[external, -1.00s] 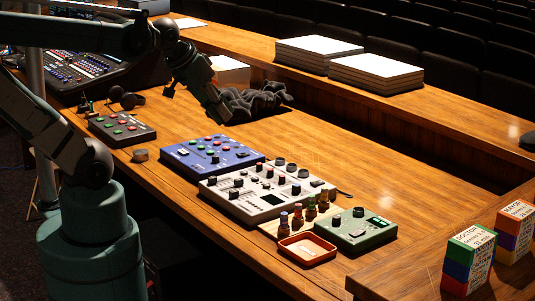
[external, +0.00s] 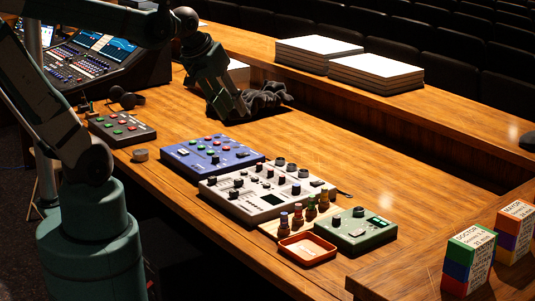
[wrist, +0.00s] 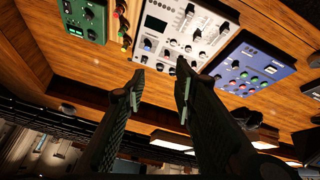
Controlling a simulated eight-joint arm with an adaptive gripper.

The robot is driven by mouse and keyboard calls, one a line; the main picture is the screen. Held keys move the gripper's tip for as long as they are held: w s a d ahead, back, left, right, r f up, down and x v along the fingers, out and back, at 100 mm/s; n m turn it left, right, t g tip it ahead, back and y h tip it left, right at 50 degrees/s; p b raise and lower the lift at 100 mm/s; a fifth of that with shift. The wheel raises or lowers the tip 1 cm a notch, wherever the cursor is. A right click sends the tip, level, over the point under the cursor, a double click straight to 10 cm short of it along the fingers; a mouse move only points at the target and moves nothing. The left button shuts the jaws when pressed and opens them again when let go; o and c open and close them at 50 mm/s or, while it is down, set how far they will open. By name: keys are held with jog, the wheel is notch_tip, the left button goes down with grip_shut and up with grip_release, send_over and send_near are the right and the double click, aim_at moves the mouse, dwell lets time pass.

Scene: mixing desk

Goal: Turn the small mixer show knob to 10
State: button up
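Several control boxes with knobs lie on the wooden desk: a white mixer (external: 262,207), a blue box (external: 212,156), a small green box (external: 358,238) and a dark box (external: 122,130). I cannot tell which one is the small mixer, and no knob label is readable. The wrist view shows the white mixer (wrist: 170,47), blue box (wrist: 256,68) and green box (wrist: 88,22) beyond my fingers. My gripper (external: 233,117) is above the desk behind the blue box, apart from the knobs. In the wrist view my gripper (wrist: 160,78) is open, with nothing between its fingers.
Dark cloth (external: 270,97) lies by my gripper. Paper stacks (external: 375,75) sit on the raised back ledge. Coloured blocks (external: 468,262) stand front right.

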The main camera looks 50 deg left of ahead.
jog(key=w+a+f+n+g+p, duration=0.1)
jog(key=w+a+n+g, duration=0.1)
jog(key=w+a+n, duration=0.35)
jog(key=n+g+p, duration=0.3)
jog(key=n+g, duration=0.1)
jog(key=n, duration=1.4)
send_over(259, 164)
notch_tip(259, 164, down, 18)
jog(key=shift+f, duration=0.1)
jog(key=shift+f, duration=0.1)
jog(key=shift+w+a+f, duration=0.1)
jog(key=shift+w+f, duration=0.05)
jog(key=shift+f, duration=3.55)
grip_shut()
